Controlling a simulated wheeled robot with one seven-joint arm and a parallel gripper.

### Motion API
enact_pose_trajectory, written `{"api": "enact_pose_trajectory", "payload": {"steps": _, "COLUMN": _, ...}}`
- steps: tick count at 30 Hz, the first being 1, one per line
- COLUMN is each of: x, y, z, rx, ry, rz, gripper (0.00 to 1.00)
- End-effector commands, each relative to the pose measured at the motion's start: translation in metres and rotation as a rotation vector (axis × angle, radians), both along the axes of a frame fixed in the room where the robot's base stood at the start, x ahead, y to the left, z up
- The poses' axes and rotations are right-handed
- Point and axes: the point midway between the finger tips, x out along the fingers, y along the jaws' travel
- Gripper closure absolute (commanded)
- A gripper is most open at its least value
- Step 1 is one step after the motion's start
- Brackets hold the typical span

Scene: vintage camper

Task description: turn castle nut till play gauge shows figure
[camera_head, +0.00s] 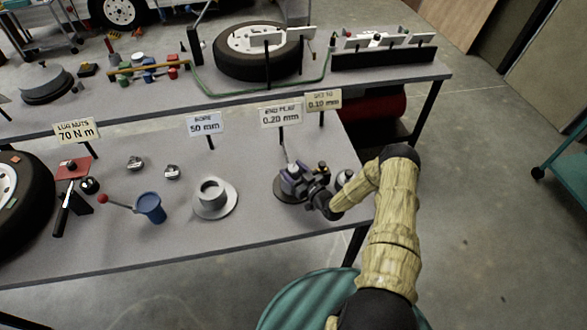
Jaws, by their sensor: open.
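My gripper (297,178) is at the right part of the near bench, low over a dark round base (281,193). Its jaws look open, but the fingertips are small and hard to make out. The castle nut cannot be told apart here; my gripper and wrist cover much of this spot. A sign reading END PLAY 0.20 mm (280,115) stands behind the gripper. A second sign reading SET TO 0.10 mm (323,100) stands to its right. A small silvery round thing (344,178) is just right of my wrist; I cannot tell if it is a gauge.
A grey flanged cup (212,196) under a BORE 50 mm sign (205,124) and a blue cup (151,206) stand to the left. A tire (25,207) is at the far left. A bench behind holds another tire (257,66). A teal round top (310,297) is in front.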

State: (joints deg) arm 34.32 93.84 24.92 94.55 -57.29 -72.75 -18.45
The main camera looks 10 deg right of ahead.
Motion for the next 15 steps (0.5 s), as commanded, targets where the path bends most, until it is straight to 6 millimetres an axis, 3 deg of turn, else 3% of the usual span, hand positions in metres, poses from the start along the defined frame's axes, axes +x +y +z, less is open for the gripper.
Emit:
{"api": "enact_pose_trajectory", "payload": {"steps": 8, "x": 0.0013, "y": 0.0005, "z": -0.0003, "rx": 0.000, "ry": 0.000, "rz": 0.000, "gripper": 0.45}}
{"api": "enact_pose_trajectory", "payload": {"steps": 15, "x": 0.0011, "y": 0.0004, "z": -0.0002, "rx": 0.000, "ry": 0.000, "rz": 0.000, "gripper": 0.89}}
